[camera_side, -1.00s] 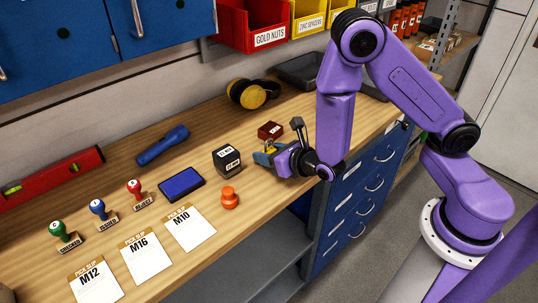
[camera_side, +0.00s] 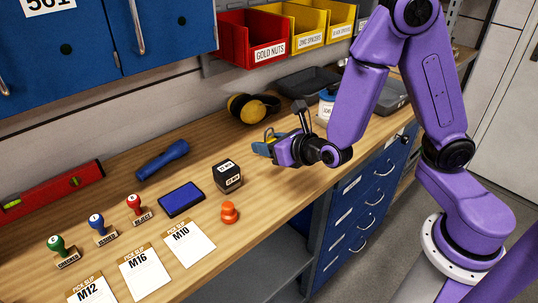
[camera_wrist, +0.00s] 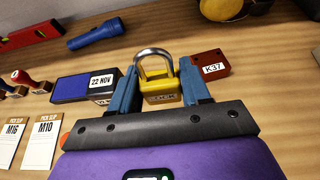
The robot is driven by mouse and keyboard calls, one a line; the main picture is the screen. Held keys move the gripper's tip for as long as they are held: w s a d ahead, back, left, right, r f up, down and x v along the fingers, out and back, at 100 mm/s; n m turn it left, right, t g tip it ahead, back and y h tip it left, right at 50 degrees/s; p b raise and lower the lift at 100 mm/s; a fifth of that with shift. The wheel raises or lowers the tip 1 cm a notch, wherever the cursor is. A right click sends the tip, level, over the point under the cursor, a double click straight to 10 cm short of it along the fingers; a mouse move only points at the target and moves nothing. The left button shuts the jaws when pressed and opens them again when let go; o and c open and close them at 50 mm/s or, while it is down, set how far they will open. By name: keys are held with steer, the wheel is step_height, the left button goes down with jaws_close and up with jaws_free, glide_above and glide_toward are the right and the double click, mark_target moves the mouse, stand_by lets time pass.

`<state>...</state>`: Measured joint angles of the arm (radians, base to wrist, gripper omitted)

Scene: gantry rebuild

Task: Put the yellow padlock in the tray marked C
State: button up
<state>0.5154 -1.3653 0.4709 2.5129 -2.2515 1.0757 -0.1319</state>
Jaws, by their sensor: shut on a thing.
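The yellow padlock (camera_wrist: 159,86) with a silver shackle is held upright between the two blue fingers in the wrist view. My gripper (camera_side: 268,145) is shut on it and holds it above the bench; in the side view the fingers mostly hide it. The wrist view shows my gripper (camera_wrist: 158,92) with a finger on each side of the padlock body. Two dark grey trays stand at the back right, one near the wall (camera_side: 306,82) and one farther right (camera_side: 395,97). I cannot read a mark C on either.
A red-brown K37 block (camera_wrist: 209,65) lies beyond the right finger. A date stamp block (camera_side: 227,176), ear defenders (camera_side: 251,107) and a blue-and-white jar (camera_side: 326,104) stand around my gripper. My forearm partly covers the tray area. Hanging bins (camera_side: 256,40) are above the back.

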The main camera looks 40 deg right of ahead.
steer(key=shift+r, duration=1.15)
